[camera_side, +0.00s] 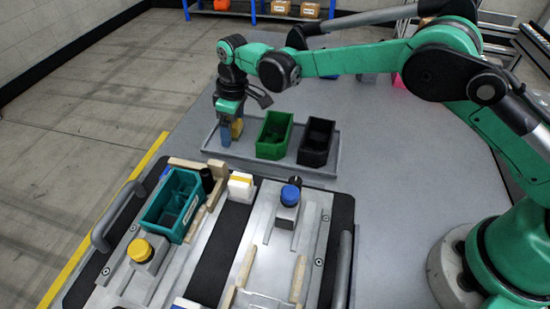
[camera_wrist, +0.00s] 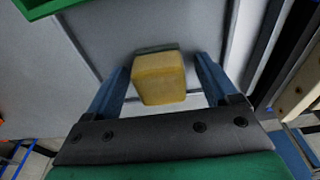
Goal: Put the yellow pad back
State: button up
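The yellow pad (camera_wrist: 160,80) is a small yellow block with a dark grey-green edge on its far side. In the wrist view it lies between the two blue fingers of my gripper (camera_wrist: 161,62), with a narrow gap seeming to show on each side. In the side view my gripper (camera_side: 230,134) points down at the left part of the grey tray, and the yellow pad (camera_side: 237,128) shows beside a blue finger. The fingers look open around the pad; whether the pad rests on the tray is hard to tell.
The grey tray (camera_side: 331,171) also holds a green bin (camera_side: 274,134) and a black bin (camera_side: 316,142), right of my gripper. In front are a fixture pallet with a teal bin (camera_side: 173,205), a yellow knob (camera_side: 139,250), a blue knob (camera_side: 290,195) and a white block with a yellow stripe (camera_side: 241,187).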

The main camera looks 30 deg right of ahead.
aim_at(239, 123)
jog(key=shift+r, duration=0.1)
jog(key=s+d+r+m+t, duration=0.1)
jog(key=s+d+r, duration=0.1)
jog(key=r, duration=0.6)
jog(key=s+d+r+m, duration=0.1)
jog(key=d+r, duration=0.2)
jog(key=r, duration=0.5)
jog(key=s+d+f+m+t, duration=0.1)
jog(key=s+d+m+t, duration=0.1)
jog(key=s+d, duration=0.4)
jog(key=s+d+f+m+t+h, duration=0.1)
jog(key=s+d+m, duration=0.4)
jog(key=s, duration=0.5)
jog(key=shift+s+d+f+t, duration=0.4)
jog(key=shift+d+f+t, duration=0.05)
jog(key=shift+t, duration=0.65)
